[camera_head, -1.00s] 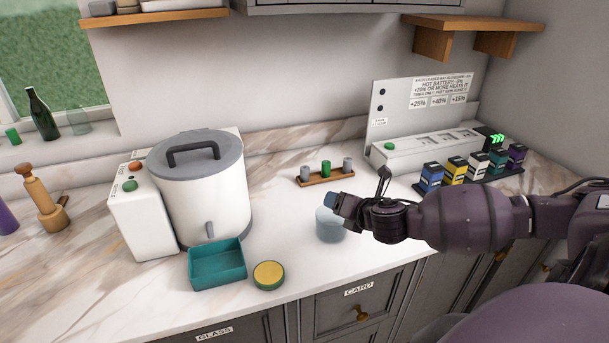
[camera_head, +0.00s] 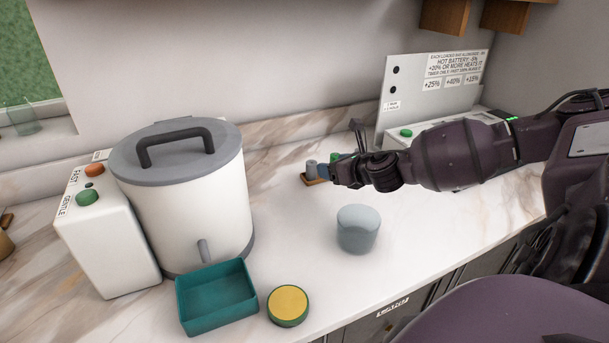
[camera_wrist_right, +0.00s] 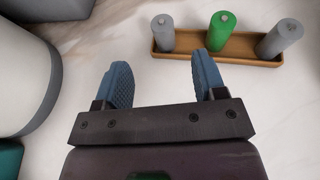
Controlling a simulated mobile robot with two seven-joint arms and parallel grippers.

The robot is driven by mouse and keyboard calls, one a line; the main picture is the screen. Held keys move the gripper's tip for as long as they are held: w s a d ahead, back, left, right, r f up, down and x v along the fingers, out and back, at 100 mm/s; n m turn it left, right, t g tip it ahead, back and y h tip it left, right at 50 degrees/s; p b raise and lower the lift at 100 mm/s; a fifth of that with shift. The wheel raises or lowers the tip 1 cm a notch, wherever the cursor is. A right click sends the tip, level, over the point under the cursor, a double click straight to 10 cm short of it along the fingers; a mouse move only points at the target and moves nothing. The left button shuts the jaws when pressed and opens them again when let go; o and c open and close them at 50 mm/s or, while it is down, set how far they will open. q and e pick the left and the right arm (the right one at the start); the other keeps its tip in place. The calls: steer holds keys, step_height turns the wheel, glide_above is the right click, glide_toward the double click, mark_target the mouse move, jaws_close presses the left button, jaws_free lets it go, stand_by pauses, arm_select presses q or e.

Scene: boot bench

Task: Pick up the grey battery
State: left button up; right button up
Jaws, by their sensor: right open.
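Two grey batteries and one green battery (camera_wrist_right: 221,31) stand upright in a narrow wooden tray (camera_wrist_right: 238,58) in the right wrist view. One grey battery (camera_wrist_right: 162,33) is at the tray's left end, the other grey battery (camera_wrist_right: 279,38) at its right end. My right gripper (camera_wrist_right: 162,62), with blue fingers, is open and empty. It is just short of the tray, roughly lined up with the left grey battery. In the head view the left grey battery (camera_head: 311,168) shows beside the fingertips; my arm hides the right one. My left gripper is not in view.
A white pot with a grey lid (camera_head: 182,190) and a white control box (camera_head: 105,235) stand at left. A teal bin (camera_head: 217,299), a yellow-topped round tin (camera_head: 288,305) and a pale blue-grey cylinder (camera_head: 357,229) are in front. A white charger panel (camera_head: 432,90) stands behind my arm.

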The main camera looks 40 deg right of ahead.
mark_target(312, 162)
steer(key=shift+w+f, duration=0.2)
steer(key=shift+w, duration=0.3)
steer(key=b+x, duration=0.1)
steer(key=x, duration=0.2)
steer(key=shift+w+d+f, duration=0.1)
steer(key=shift+w+f, duration=0.15)
steer(key=shift+w, duration=0.3)
steer(key=b+x, duration=0.1)
steer(key=x, duration=0.3)
steer(key=shift+s+d+f, duration=0.1)
steer(key=shift+f, duration=0.1)
steer(key=shift+w+f, duration=0.15)
steer(key=shift+w, duration=0.4)
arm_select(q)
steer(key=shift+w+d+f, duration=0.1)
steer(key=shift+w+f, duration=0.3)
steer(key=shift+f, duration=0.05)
arm_select(e)
steer(key=c, duration=0.9)
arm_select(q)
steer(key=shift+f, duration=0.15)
arm_select(e)
steer(key=shift+c, duration=0.7)
